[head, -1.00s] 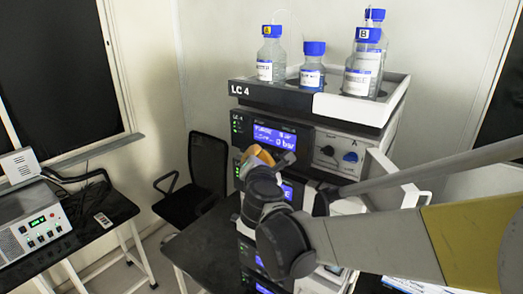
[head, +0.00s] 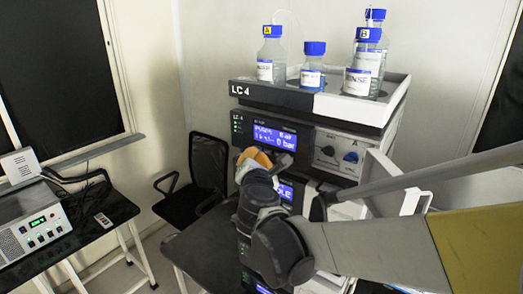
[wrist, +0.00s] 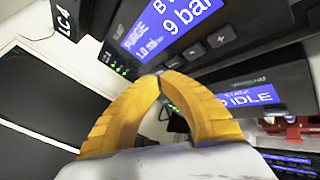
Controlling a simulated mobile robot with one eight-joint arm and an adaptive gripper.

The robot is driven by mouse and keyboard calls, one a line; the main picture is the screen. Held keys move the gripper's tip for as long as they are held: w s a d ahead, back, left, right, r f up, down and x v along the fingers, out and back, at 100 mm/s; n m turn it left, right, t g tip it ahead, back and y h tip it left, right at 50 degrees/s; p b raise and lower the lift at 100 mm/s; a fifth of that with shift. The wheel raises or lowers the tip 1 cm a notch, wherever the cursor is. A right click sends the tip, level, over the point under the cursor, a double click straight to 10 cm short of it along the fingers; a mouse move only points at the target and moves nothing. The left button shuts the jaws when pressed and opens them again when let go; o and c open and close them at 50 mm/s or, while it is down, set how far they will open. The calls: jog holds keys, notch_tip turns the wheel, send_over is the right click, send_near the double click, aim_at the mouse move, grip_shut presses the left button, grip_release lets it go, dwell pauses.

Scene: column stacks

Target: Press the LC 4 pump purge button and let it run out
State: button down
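The LC 4 stack stands right of centre in the head view, with its name on the tray front (head: 250,91). The pump module below has a lit blue display (head: 275,136). In the wrist view this display (wrist: 172,22) shows "PURGE", "B" and "9 bar", partly cut off. A row of dark keys (wrist: 196,50) runs under it, one marked plus. My gripper (head: 254,157) is at the module's lower left front. In the wrist view its yellow fingers (wrist: 161,75) meet at the tips, empty, just below the leftmost key. I cannot tell whether they touch it.
Several blue-capped bottles (head: 363,66) stand in the top tray. A lower module's display (wrist: 244,97) reads "IDLE". Knobs (head: 350,157) sit right of the pump display. A black chair (head: 207,165) stands left of the stack; a bench with an instrument (head: 35,225) is farther left.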

jog(key=shift+s+a, duration=0.8)
jog(key=shift+s, duration=0.2)
jog(key=shift+s+a, duration=0.75)
jog(key=shift+s, duration=0.25)
jog(key=s+d+f+m+g+h+b, duration=0.25)
jog(key=s+d+f+m+b, duration=0.25)
jog(key=d+f+m+b, duration=0.45)
jog(key=s+d+f+m+g+h+b, duration=0.1)
jog(key=s+d+f+m+g+b, duration=0.2)
jog(key=s+d+f+m+b, duration=0.65)
jog(key=s+f+m+g+y+b, duration=0.1)
jog(key=s+f+m+b, duration=0.2)
jog(key=f, duration=0.5)
jog(key=s+d+f+m+g+y+b, duration=0.1)
jog(key=s+f+m+g+b, duration=0.1)
jog(key=s+f+b, duration=0.3)
jog(key=s+f+m+g+y+b, duration=0.1)
jog(key=s+f+m+b, duration=0.2)
jog(key=f, duration=0.9)
jog(key=shift+s+d+f+m+y+b, duration=0.2)
jog(key=shift+s+m+y+b, duration=0.2)
jog(key=shift+m+b, duration=0.45)
